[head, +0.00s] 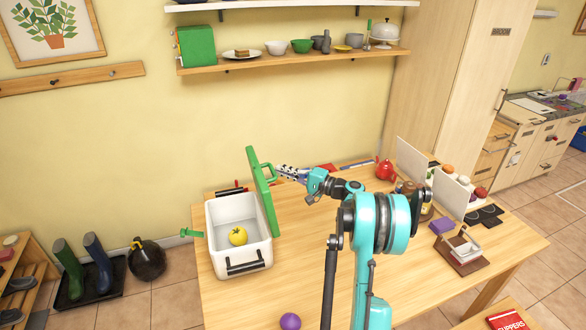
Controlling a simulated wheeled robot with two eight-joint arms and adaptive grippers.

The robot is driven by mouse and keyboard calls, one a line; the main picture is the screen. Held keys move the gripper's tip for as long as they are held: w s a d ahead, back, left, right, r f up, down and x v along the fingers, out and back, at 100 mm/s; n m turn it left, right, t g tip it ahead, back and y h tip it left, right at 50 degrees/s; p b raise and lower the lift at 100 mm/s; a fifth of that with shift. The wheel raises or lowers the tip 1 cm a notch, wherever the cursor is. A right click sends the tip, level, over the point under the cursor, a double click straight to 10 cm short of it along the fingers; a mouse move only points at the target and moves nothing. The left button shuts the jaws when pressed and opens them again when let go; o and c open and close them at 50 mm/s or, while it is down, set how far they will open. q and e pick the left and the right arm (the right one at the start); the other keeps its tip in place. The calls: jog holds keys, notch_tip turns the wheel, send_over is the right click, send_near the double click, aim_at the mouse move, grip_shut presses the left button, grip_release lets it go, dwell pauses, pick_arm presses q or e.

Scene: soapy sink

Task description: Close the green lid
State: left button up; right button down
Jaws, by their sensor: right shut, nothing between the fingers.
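The green lid (262,192) stands upright, slightly tilted, along the right edge of a white box (218,259). The box is open at the top, and a yellow, apple-like thing (238,236) lies inside it. A green handle sticks out from the lid's right face. My right gripper (281,171) is shut and empty, with its fingertips at the lid's handle on the right side. I cannot tell whether they touch it. My left gripper is not in view.
A purple ball (290,321) lies near the table's front edge. A red teapot (385,169), white panels and a purple block (442,226) stand to the right. The wooden table (300,262) is clear just right of the box.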

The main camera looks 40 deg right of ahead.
aim_at(260, 170)
jog(key=w+a+n+g+p, duration=0.1)
jog(key=a, duration=0.1)
jog(key=a+r+n+h+p, duration=0.1)
jog(key=a, duration=0.2)
jog(key=w+a+r+n+g+p, duration=0.1)
jog(key=a, duration=0.1)
jog(key=shift+w+a+g+h+p, duration=0.2)
jog(key=shift+w+g+h+p, duration=0.1)
jog(key=shift+h, duration=0.1)
jog(key=w+a+f+n+g+h, duration=0.2)
jog(key=a+f, duration=0.3)
jog(key=a, duration=0.2)
jog(key=w+a+f+n+g+h+b, duration=0.1)
jog(key=w+a+f+n+g+h, duration=0.1)
jog(key=a+f, duration=0.3)
jog(key=w+a+h, duration=0.1)
jog(key=a, duration=0.2)
jog(key=shift+w+a, duration=0.25)
jog(key=shift+w, duration=0.05)
jog(key=shift+f, duration=0.1)
